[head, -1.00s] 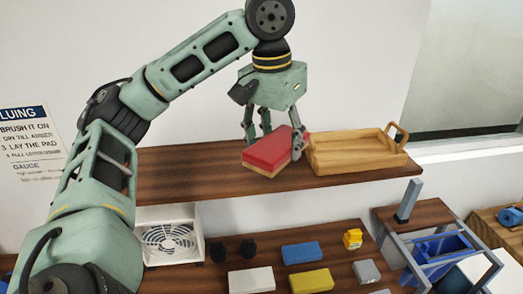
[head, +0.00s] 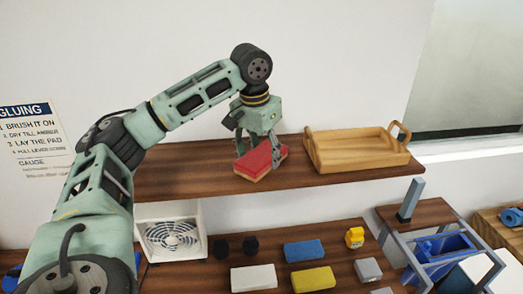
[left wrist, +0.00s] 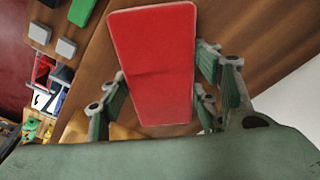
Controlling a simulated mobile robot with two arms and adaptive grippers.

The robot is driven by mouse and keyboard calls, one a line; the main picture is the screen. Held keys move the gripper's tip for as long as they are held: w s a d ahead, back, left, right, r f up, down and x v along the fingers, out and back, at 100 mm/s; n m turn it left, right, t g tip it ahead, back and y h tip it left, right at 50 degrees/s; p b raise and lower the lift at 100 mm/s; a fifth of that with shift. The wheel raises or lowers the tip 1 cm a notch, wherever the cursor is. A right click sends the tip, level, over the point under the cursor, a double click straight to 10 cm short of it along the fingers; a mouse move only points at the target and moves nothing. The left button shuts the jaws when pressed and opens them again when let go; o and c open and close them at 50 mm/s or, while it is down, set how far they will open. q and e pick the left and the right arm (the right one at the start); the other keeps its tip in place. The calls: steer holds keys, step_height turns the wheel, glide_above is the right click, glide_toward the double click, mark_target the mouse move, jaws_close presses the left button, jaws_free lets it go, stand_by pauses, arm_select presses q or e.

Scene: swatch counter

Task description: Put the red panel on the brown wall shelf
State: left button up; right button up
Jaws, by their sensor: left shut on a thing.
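The red panel (head: 256,161) is a flat block with a red top and a tan underside. My left gripper (head: 257,151) is shut on it, with fingers on both sides. In the left wrist view the red face of the panel (left wrist: 155,65) lies between the finger pads of the gripper (left wrist: 160,100). The panel is at the brown wall shelf (head: 190,180), over its middle part, left of the tray. I cannot tell whether its underside touches the shelf. My right gripper is not in view.
A wooden tray (head: 357,155) with handles stands on the shelf's right part. Below, a counter holds blue (head: 304,251), yellow (head: 313,280) and white (head: 254,278) blocks, and a white fan (head: 170,235) stands left of them. The shelf's left part is clear.

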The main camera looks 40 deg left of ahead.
mark_target(263, 154)
arm_select(q)
steer(key=shift+w+f, duration=0.1)
steer(key=shift+f, duration=0.05)
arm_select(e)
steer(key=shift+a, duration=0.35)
arm_select(q)
steer(key=o, duration=1.2)
steer(key=shift+o, duration=0.2)
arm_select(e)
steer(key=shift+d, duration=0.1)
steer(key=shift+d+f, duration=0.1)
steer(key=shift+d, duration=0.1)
arm_select(q)
steer(key=r, duration=0.1)
steer(key=r+b, duration=0.2)
steer(key=r, duration=0.1)
steer(key=shift+s+d+r, duration=0.1)
steer(key=shift+s, duration=0.2)
step_height(263, 154, up, 8)
steer(key=s+p, duration=0.1)
steer(key=p, duration=0.1)
